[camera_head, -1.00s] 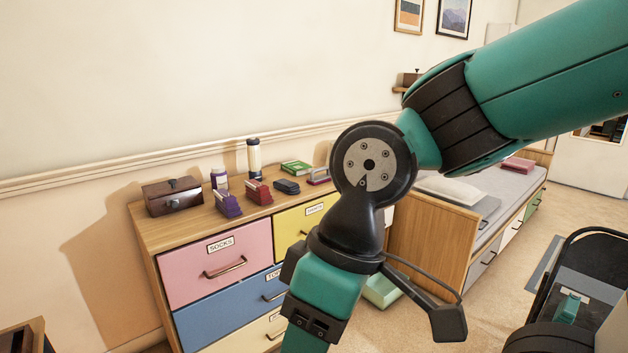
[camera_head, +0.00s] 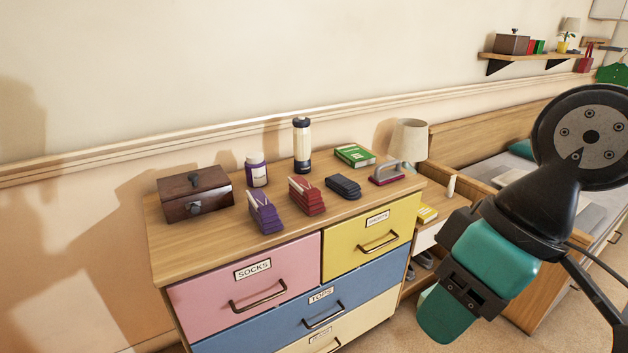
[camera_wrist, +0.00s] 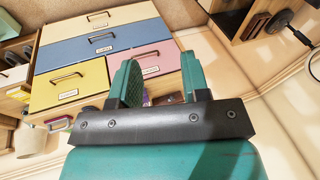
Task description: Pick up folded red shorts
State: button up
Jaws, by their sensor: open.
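A folded red cloth item (camera_head: 306,196) with pale straps or strings on it, which looks like the red shorts, lies on top of the dresser in the head view. A similar purple folded item (camera_head: 265,212) lies on its left and a dark one (camera_head: 343,187) on its right. My gripper (camera_head: 450,305) is at the lower right, in front of and to the right of the dresser, apart from the red item. In the wrist view my gripper (camera_wrist: 158,64) is open, with nothing clearly between its fingers. The dresser top is mostly hidden there behind the fingers and palm.
The dresser (camera_head: 165,262) has pink, yellow, blue and cream drawers. On it stand a wooden box (camera_head: 195,195), a purple jar (camera_head: 256,170), a bottle (camera_head: 302,146), a green book (camera_head: 355,156) and a dark red item with a grey handle (camera_head: 386,174). A lamp (camera_head: 408,139) stands right of it.

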aim_at(309, 198)
jog(key=u, duration=0.3)
jog(key=i, duration=1.2)
jog(key=u, duration=0.5)
